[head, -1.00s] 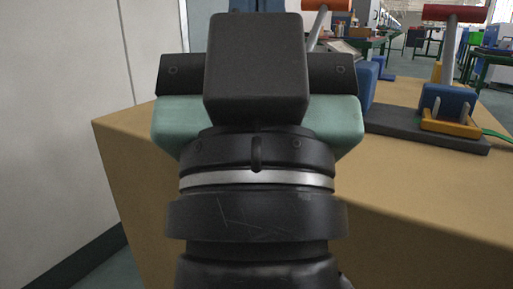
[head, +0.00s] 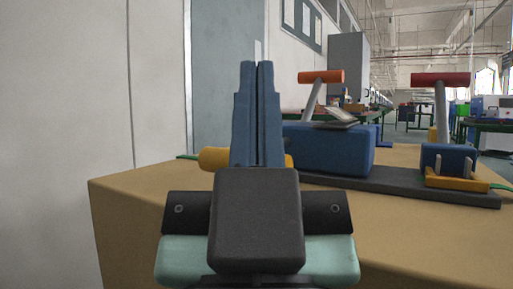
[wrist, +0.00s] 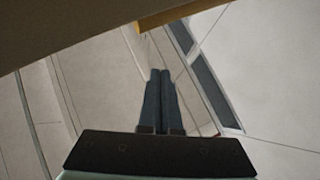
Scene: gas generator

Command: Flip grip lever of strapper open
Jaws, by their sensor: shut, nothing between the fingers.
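The strapper stands on the tan table. It has a dark base plate (head: 400,184), a large blue body (head: 345,150), and a smaller blue block (head: 448,159) on a yellow foot at the right. An orange-topped lever (head: 320,77) rises behind the body, and a red-topped lever (head: 440,80) rises from the right block. I cannot tell which one is the grip lever. My gripper (head: 256,65) is shut and empty, with blue fingers pointing up in front of the strapper's left end. It touches neither lever. The fingers also show in the wrist view (wrist: 161,72).
The tan table (head: 140,200) fills the middle and right. A yellow cylinder (head: 212,158) shows behind my fingers. A pale wall (head: 65,100) stands close on the left. In the wrist view, a tan surface (wrist: 60,25) crosses the upper left.

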